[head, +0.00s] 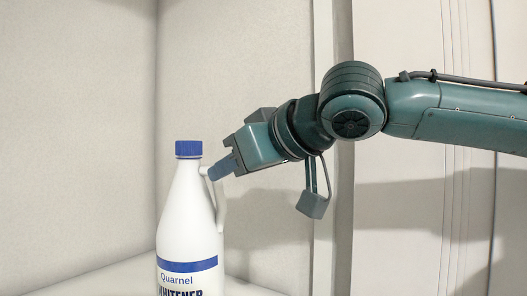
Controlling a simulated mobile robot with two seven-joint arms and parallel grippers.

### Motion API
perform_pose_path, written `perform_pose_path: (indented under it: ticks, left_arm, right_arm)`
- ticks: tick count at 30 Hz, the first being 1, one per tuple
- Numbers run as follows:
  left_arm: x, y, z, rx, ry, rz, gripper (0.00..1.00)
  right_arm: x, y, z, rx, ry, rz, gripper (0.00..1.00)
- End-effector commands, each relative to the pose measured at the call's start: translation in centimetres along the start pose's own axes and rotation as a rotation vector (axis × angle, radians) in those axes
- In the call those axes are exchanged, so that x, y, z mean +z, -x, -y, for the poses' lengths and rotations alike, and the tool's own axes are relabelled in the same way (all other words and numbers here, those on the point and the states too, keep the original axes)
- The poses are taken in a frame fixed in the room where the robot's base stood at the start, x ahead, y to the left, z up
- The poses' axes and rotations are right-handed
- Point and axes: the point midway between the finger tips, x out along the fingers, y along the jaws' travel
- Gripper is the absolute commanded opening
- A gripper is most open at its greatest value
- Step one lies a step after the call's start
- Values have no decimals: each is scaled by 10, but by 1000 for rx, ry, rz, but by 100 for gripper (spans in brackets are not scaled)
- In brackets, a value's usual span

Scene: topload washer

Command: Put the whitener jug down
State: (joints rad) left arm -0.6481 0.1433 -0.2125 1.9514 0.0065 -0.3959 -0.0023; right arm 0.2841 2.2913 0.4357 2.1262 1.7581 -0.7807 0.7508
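The whitener jug (185,228) is white with a blue cap, a blue band and the words "Quarnel WHITENER". It is upright at the lower left-centre of the head view. Its base is cut off by the bottom edge, so I cannot see whether it touches anything below. My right gripper (219,169) reaches in from the right, tilted down to the left. Its fingers are shut on the top of the jug's handle, just below the cap's level. My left gripper is out of view.
A pale surface (115,281) shows low behind the jug. Plain light walls (75,120) meet in a corner behind it. A vertical frame edge (325,245) and pale panels (400,240) stand at the right, behind my arm. The space left of the jug looks clear.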

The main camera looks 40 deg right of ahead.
Motion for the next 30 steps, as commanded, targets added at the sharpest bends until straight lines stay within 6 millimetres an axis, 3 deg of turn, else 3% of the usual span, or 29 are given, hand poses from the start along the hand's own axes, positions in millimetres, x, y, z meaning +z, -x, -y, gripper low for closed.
perform_pose_path:
  ticks: [6,12,30]
  left_arm:
    - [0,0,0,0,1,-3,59]
    - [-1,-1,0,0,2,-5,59]
    - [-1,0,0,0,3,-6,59]
  right_arm:
    - [-1,49,0,0,0,-7,38]
    - [0,76,0,1,0,-3,38]
    - [0,83,0,0,0,1,38]
